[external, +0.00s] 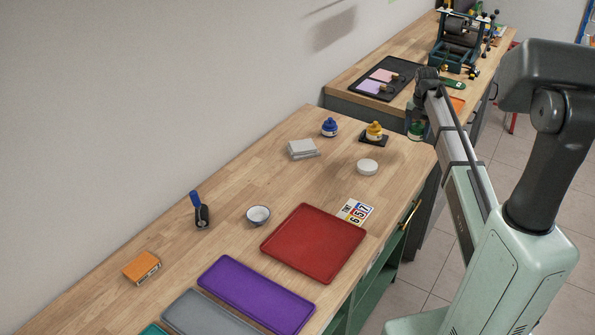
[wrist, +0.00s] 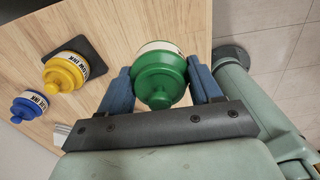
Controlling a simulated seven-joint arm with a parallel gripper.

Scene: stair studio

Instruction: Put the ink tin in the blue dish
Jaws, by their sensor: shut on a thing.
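A green ink tin (wrist: 160,75) with a white label band is held between the two blue fingers of my gripper (wrist: 160,88) in the wrist view. In the external view the green tin (external: 417,131) shows at the far right corner of the near bench, partly hidden by my arm. My gripper (external: 420,110) is mostly hidden there.
A yellow ink tin (external: 374,131) on a black pad and a blue ink tin (external: 329,128) stand nearby. A white disc (external: 367,167), a red tray (external: 314,244), a number card (external: 355,211) and a blue-handled roller (external: 200,212) lie between or around. Bare wood surrounds the dish.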

